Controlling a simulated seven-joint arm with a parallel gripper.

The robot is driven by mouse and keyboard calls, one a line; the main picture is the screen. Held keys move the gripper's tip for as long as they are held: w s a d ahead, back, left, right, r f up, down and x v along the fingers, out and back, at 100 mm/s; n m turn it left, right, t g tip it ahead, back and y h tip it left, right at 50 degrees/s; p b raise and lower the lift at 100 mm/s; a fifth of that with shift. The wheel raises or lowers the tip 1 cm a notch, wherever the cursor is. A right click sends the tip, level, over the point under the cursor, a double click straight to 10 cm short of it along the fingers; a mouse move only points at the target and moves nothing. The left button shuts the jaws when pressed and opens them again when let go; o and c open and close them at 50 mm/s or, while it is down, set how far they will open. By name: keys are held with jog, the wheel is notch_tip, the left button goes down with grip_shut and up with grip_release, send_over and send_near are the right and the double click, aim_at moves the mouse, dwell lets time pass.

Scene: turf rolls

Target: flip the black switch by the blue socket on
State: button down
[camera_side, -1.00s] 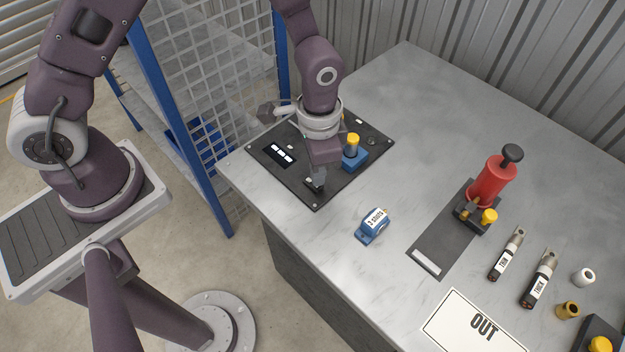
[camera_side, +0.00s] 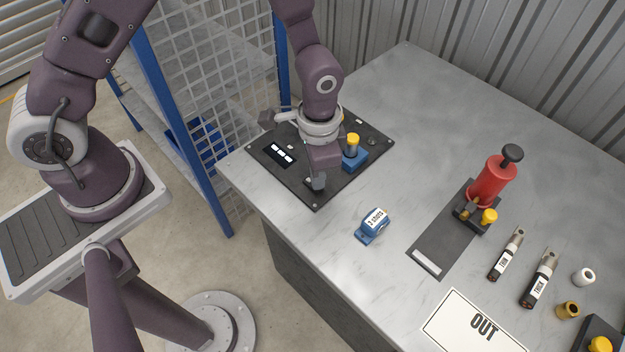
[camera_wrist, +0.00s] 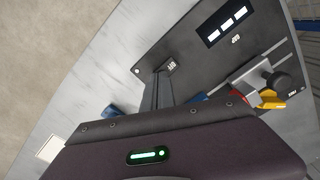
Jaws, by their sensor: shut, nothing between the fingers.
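The black panel (camera_side: 262,153) lies at the left end of the bench. A blue socket (camera_side: 354,160) with a yellow top stands on its right part. My gripper (camera_side: 317,182) is shut and empty, pointing down over the panel's front part, left of the socket. The black switch cannot be made out; my gripper covers that spot in the side view. In the wrist view my gripper's fingers (camera_wrist: 160,85) reach down beside a small white label (camera_wrist: 171,66) on the panel. Whether they touch a switch I cannot tell.
A blue block labelled "3 shots" (camera_side: 373,226) sits in front of the panel. A red cylinder (camera_side: 491,182) with a black knob, labelled tools (camera_side: 540,279) and an "OUT" sign (camera_side: 474,325) are to the right. A blue-framed mesh shelf (camera_side: 181,118) stands at the left.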

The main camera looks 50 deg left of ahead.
jog(key=shift+f, duration=0.3)
jog(key=shift+r, duration=3.55)
jog(key=s+a+r+n+t, duration=0.1)
jog(key=a+r, duration=0.2)
jog(key=r, duration=0.4)
jog(key=s+a+r+n+t, duration=0.1)
jog(key=s+a+r, duration=0.15)
jog(key=r, duration=0.45)
jog(key=s+a+r+n+t, duration=0.1)
jog(key=s+a+r+n, duration=0.1)
jog(key=s, duration=0.4)
jog(key=s+a+r+n+t, duration=0.2)
jog(key=s+a+r, duration=0.2)
jog(key=s+r, duration=0.2)
jog(key=shift+s+t, duration=0.2)
jog(key=shift+t, duration=0.1)
